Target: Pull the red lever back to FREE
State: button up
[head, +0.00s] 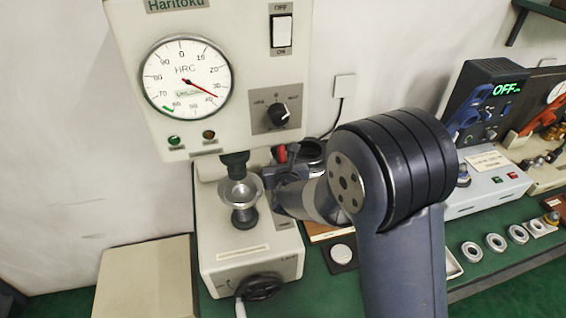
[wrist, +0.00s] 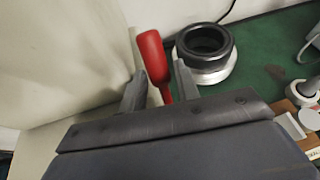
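The red lever (wrist: 152,58) stands up between the two fingers of my gripper (wrist: 160,85) in the wrist view. Its rounded top reaches past the fingertips, and its lower end is hidden behind the gripper body. The fingers look apart, with a gap between the lever and the right finger; I cannot tell whether the left finger touches it. In the head view only a small red part of the lever (head: 282,153) shows beside the tester's right side, next to my gripper (head: 288,168). My arm hides the rest. No FREE marking is readable.
The cream hardness tester (head: 250,240) with its dial (head: 186,81) stands close to the left of my gripper. A dark ring on a metal base (wrist: 205,52) stands just right of the lever. Metal rings (head: 495,242) and a control box (head: 490,180) are further right on the green bench.

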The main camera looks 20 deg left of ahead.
grip_shut()
